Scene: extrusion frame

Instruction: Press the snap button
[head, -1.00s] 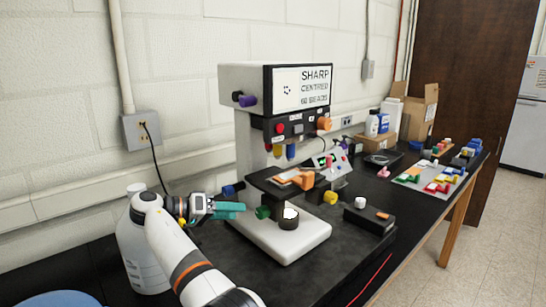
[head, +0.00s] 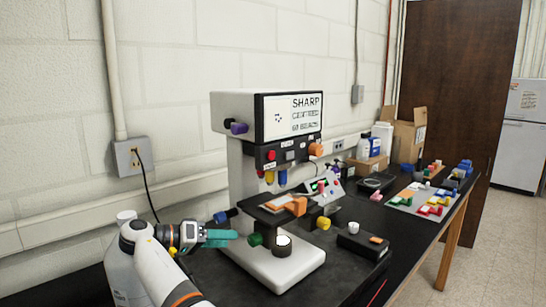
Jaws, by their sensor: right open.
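A microscope-like machine (head: 240,165) stands on the black bench, with a lit screen (head: 292,115) reading "SHARP CENTRED 60 BEADS". Its front panel under the screen has a red button (head: 272,155), a grey button (head: 290,155) and an orange knob (head: 315,149); the small labels are unreadable. A separate black box (head: 362,244) at the right of the base carries a white button (head: 354,227). I cannot tell which button is the snap button. My right gripper (head: 222,237), with teal fingers, is open and empty, left of the machine's stage near a green knob (head: 255,239). My left gripper is not in view.
A white jug (head: 122,275) stands behind my right arm at the left. A dark stage (head: 277,208) with an orange clip sits above the white base (head: 290,278). Small panel, bottles, cardboard box (head: 408,135) and coloured blocks on a tray (head: 425,200) lie further right.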

